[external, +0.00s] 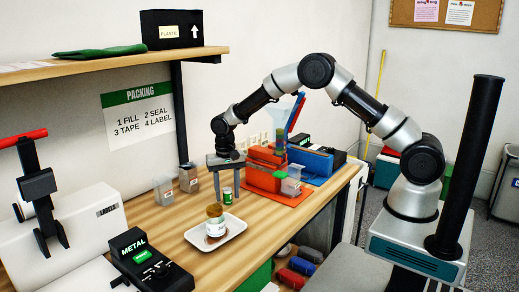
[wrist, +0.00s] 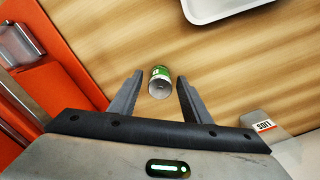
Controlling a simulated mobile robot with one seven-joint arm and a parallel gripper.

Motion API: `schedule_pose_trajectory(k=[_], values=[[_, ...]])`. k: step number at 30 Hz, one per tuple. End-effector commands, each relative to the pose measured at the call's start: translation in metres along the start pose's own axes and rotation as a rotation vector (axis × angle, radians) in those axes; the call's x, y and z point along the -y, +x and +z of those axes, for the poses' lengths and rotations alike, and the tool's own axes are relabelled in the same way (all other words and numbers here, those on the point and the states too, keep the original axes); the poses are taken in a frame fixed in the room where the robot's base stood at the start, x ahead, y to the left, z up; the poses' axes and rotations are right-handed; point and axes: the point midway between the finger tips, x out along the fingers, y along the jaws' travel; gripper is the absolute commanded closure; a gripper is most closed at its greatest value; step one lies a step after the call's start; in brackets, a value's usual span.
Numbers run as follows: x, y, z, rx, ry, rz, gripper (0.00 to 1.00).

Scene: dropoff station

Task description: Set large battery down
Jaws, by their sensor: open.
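The large battery (external: 227,195), a short green cylinder with a silver end, stands upright on the wooden table, just behind the white tray. It also shows in the wrist view (wrist: 160,84), silver end toward the camera. My gripper (external: 226,196) is low over the table with its fingers pointing down, one on each side of the battery. In the wrist view my gripper (wrist: 160,77) is open, with visible gaps between the battery and both fingers.
A white tray (external: 233,234) holding a jar (external: 215,227) is in front of the battery. Small bins (external: 188,178) stand to the left. An orange machine (external: 264,180) is close on the right. A METAL box (external: 148,262) sits at the front left. Bare tabletop lies between them.

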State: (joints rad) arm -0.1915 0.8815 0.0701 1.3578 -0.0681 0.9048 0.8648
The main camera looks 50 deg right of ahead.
Motion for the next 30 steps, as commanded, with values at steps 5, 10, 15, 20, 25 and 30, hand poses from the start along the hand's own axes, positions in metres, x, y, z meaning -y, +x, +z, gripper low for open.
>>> schedule_pose_trajectory(k=[5,10,15,20,25,30], values=[[0.001,-0.035,-0.001,-0.004,0.000,-0.004,0.56],[0.001,-0.072,0.000,-0.003,0.000,-0.004,0.56],[0.001,-0.100,0.000,-0.002,-0.001,-0.001,0.56],[0.000,-0.113,0.000,-0.001,-0.001,-0.001,0.56],[-0.002,-0.120,0.000,-0.004,-0.004,-0.003,0.56],[-0.030,-0.169,0.007,-0.047,-0.060,-0.037,0.56]])
